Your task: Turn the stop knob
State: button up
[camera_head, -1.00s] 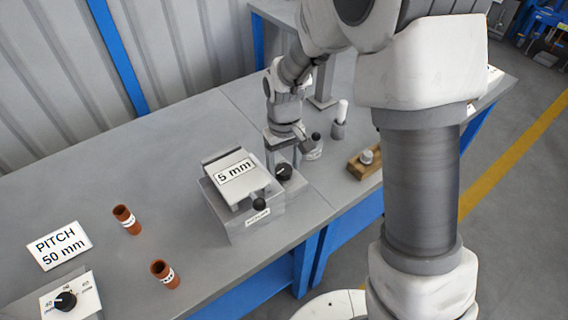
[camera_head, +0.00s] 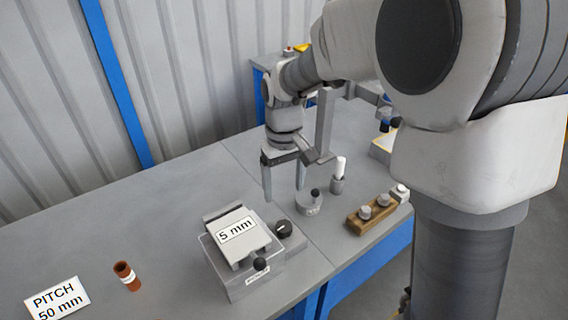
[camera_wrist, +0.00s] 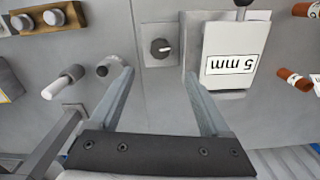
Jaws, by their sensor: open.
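The stop knob appears to be the black round knob (camera_head: 284,228) on a small grey block at the side of the fixture labelled "5 mm" (camera_head: 238,232). In the wrist view the knob (camera_wrist: 160,48) has a white pointer mark and lies just beyond the fingertips, roughly between them. My gripper (camera_head: 284,193) is open and empty, fingers pointing down, behind and above the knob and apart from it. In the wrist view both fingers (camera_wrist: 158,76) are spread wide with bare table between them. The knob's scale is not readable.
A black ball-ended lever (camera_head: 261,264) is at the fixture's front. Right of my gripper stand a small round grey part with a black knob (camera_head: 309,203), a white-topped pin (camera_head: 339,172) and a wooden block with metal pieces (camera_head: 368,216).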

jog(key=shift+r+p, duration=0.3)
jog(key=shift+r, duration=2.1)
jog(key=s+d+r+m+t+p, duration=0.2)
jog(key=s+d+r, duration=0.4)
jog(key=s, duration=0.3)
jog(key=s+d+r+m+t+p, duration=0.3)
jog(key=s+d+r, duration=0.3)
jog(key=s+r, duration=0.2)
jog(key=shift+s+d+r+t+p, duration=0.3)
jog(key=shift+s+d+p, duration=0.1)
jog(key=shift+s+p, duration=0.5)
